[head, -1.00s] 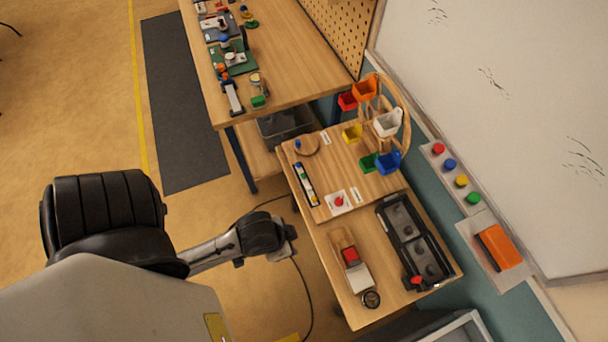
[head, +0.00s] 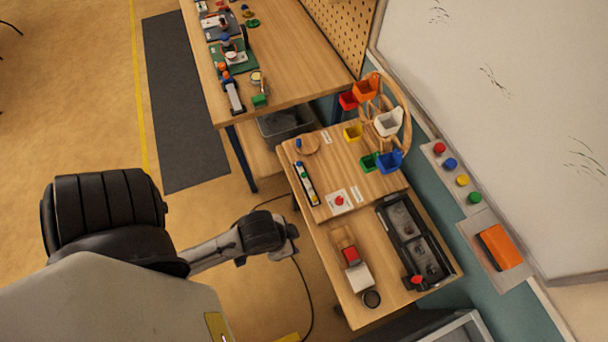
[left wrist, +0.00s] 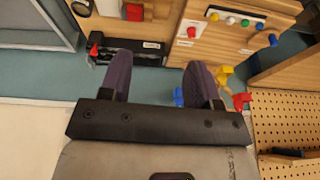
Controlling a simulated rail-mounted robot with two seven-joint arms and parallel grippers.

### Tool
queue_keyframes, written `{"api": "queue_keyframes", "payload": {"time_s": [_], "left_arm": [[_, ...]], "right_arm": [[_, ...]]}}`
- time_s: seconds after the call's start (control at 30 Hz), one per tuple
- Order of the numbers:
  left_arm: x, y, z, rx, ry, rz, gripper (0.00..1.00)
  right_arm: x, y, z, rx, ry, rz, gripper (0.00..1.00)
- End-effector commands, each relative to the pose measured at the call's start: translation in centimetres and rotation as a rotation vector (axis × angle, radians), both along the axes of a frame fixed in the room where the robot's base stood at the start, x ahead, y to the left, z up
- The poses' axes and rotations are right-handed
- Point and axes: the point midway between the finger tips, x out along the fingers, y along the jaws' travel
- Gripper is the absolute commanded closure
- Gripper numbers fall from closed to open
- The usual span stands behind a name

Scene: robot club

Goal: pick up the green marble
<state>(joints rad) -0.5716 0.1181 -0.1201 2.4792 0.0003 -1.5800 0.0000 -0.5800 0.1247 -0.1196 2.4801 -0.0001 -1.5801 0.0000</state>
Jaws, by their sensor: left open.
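The row lies in a narrow dark-edged holder (head: 316,204) on the raised wooden board in the head view, where single marbles are tiny. My left gripper (left wrist: 160,75) is open and empty in the left wrist view, its fingers well apart. The marble lies beyond and to the right of the fingertips, not between them. In the head view my left wrist (head: 262,232) is left of the bench. My right gripper is not seen.
A red button (head: 339,201) is beside the marble row. A black tray (head: 392,216), a block with a red piece (head: 350,255) and coloured bins on a wooden wheel (head: 388,122) crowd the bench. Floor left of the bench is open, with a cable.

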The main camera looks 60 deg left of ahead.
Motion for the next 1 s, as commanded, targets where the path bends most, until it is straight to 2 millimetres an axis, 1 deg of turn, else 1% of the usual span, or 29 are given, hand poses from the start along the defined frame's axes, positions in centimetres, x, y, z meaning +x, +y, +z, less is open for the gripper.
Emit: {"api": "queue_keyframes", "payload": {"time_s": [0.07,0.1,0.17,0.2,0.27,0.3,0.4,0.47,0.5,0.57,0.6,0.67,0.7,0.77,0.8,0.87,0.9,0.97,1.0], "left_arm": [[1.5,0.0,-0.5,0.001,-0.037,0.000,0.43],[2.6,0.2,-0.6,0.007,-0.064,-0.004,0.43],[4.6,1.0,-0.7,0.035,-0.117,-0.019,0.43],[6.3,1.7,-0.7,0.064,-0.161,-0.034,0.43],[8.9,2.9,-0.3,0.120,-0.234,-0.070,0.43],[10.7,3.7,0.0,0.163,-0.282,-0.100,0.43],[14.7,6.0,0.2,0.289,-0.358,-0.168,0.43],[16.9,7.8,0.3,0.383,-0.386,-0.188,0.43],[18.3,9.3,0.5,0.459,-0.404,-0.189,0.43],[20.2,11.8,1.1,0.586,-0.432,-0.180,0.43],[21.6,13.5,1.7,0.674,-0.466,-0.174,0.43],[23.9,15.9,3.3,0.816,-0.543,-0.172,0.43],[25.4,17.4,4.6,0.921,-0.606,-0.180,0.43],[27.7,19.3,6.9,1.095,-0.711,-0.226,0.43],[28.9,20.1,8.4,1.208,-0.774,-0.273,0.43],[30.4,20.8,10.3,1.376,-0.853,-0.369,0.43],[31.2,20.9,11.3,1.488,-0.894,-0.449,0.43],[32.2,20.7,12.4,1.654,-0.941,-0.588,0.43],[32.8,20.4,12.7,1.759,-0.960,-0.696,0.43]], "right_arm": [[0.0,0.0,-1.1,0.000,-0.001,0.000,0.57],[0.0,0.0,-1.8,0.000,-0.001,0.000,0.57],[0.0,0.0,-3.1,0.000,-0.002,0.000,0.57],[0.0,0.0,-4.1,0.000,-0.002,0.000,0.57],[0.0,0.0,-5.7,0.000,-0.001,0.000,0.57],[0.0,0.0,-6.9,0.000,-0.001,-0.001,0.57],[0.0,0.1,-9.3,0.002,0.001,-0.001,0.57],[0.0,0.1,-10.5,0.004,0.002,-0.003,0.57],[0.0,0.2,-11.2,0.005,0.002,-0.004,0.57],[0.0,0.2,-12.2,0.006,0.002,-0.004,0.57],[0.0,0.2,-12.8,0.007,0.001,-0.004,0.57],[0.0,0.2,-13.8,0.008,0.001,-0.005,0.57],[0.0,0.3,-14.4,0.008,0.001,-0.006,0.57],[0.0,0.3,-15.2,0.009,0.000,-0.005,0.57],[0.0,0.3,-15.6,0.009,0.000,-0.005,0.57],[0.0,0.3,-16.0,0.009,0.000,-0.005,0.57],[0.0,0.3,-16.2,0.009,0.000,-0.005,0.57],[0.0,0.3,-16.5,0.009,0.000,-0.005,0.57],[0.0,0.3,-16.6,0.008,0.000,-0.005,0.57]]}}
